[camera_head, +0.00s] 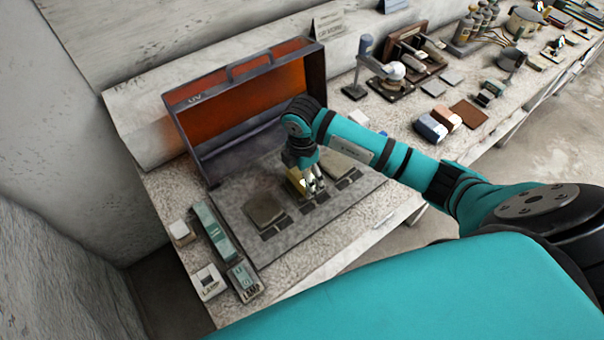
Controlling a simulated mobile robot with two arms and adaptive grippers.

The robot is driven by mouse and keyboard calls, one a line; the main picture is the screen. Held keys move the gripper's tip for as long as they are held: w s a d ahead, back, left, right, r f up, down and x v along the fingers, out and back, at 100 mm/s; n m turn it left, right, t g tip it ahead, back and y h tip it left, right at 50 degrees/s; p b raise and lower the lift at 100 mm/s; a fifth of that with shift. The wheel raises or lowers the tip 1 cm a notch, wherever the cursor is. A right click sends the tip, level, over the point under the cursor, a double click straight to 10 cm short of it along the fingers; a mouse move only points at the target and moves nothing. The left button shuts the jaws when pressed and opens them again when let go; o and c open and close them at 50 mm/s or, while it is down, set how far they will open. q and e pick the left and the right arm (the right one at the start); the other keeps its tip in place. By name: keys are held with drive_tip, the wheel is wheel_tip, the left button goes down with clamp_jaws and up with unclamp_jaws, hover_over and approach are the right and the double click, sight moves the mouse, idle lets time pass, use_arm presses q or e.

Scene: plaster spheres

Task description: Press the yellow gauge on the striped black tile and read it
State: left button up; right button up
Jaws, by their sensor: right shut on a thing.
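My right gripper (314,186) points down over the middle of a grey board (330,209) on the bench. It is shut on the yellow gauge (296,182), which shows partly beside the fingers. The gauge is above or on the middle spot of the board; I cannot tell whether it touches the tile there. That tile is mostly hidden by the gripper and gauge, and no stripes can be made out. The gauge's reading is not visible. My left gripper is not in view.
A dull square tile (264,209) lies left of the gripper, a paler tile (345,165) to the right. An open UV case (236,103) with an orange panel stands behind. Small instruments (242,279) lie front left. Tools and blocks (432,127) crowd the bench at right.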

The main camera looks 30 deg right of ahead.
drive_tip(key=shift+r+p, duration=2.65)
drive_tip(key=shift+r, duration=0.85)
drive_tip(key=shift+w+f, duration=0.1)
